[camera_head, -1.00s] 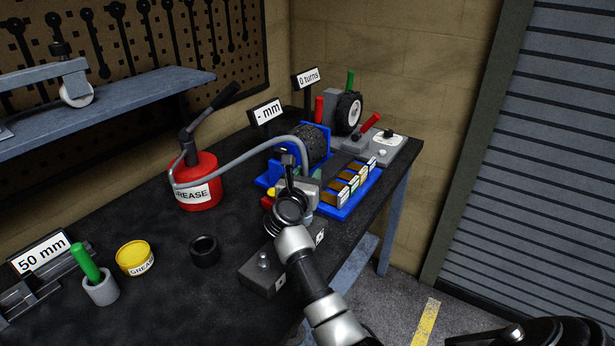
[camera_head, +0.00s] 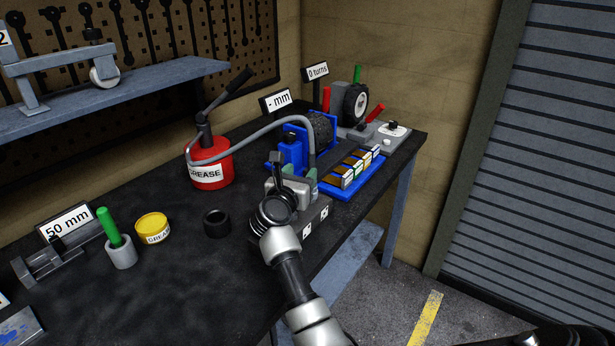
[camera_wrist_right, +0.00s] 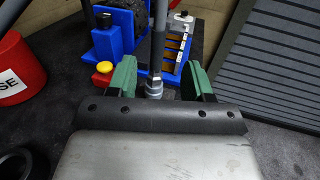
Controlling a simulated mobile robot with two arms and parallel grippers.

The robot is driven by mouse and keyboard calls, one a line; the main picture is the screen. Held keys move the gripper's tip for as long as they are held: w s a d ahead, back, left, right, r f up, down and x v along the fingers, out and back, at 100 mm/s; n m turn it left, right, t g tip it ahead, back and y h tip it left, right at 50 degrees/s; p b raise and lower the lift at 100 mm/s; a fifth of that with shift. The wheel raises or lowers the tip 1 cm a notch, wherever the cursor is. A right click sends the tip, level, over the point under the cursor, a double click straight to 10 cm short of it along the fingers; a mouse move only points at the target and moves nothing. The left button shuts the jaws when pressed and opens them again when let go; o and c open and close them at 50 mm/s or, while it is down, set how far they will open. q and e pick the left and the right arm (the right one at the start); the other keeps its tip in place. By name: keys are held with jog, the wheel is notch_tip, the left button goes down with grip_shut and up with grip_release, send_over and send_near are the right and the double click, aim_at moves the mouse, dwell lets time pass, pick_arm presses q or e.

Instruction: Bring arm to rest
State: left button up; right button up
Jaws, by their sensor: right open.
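My right arm comes in from the bottom of the head view. Its gripper (camera_head: 300,178) is over the bench (camera_head: 150,285), beside the blue fixture. In the right wrist view its two green fingers (camera_wrist_right: 162,80) stand wide apart. The grey hose (camera_head: 262,125) arches from the red grease pump (camera_head: 211,168) down to the gripper. In the wrist view the hose's metal end (camera_wrist_right: 153,87) shows in line with the gap between the fingers, touching neither finger visibly. My left gripper is not in view.
The blue fixture (camera_head: 352,192) and a wheel station (camera_head: 354,104) stand at the back right. A yellow grease tin (camera_head: 152,227), black ring (camera_head: 216,222) and cup with green-handled tool (camera_head: 121,252) stand left. The bench's front middle is bare. A shelf (camera_head: 110,95) overhangs the back.

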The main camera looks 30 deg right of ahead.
jog(key=s+a+n+t+y, duration=0.3)
jog(key=a+n+t+y, duration=0.35)
jog(key=n, duration=0.65)
jog(key=s+a+n+t+y, duration=0.45)
jog(key=n+y, duration=0.25)
jog(key=n, duration=0.5)
jog(key=s+a+f+n+g+y, duration=0.35)
jog(key=s+f+n+g, duration=0.2)
jog(key=n, duration=0.35)
jog(key=s+a+f+n+g+y, duration=0.3)
jog(key=s+a+f+n+g, duration=0.15)
jog(key=s+f+n, duration=0.35)
jog(key=s+d+f+n+g+h, duration=0.2)
jog(key=s+f+n+g+h, duration=0.15)
jog(key=s, duration=0.55)
jog(key=s+d+f+n+g+h, duration=0.25)
jog(key=s+f+g, duration=0.2)
jog(key=s, duration=0.35)
notch_tip(320, 180, down, 25)
jog(key=s+g, duration=0.2)
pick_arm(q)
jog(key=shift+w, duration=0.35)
pick_arm(e)
jog(key=s+d+f+n, duration=0.1)
jog(key=s+d+f, duration=0.2)
jog(key=s+f, duration=1.2)
jog(key=shift+s+g, duration=0.15)
jog(key=shift+g, duration=0.25)
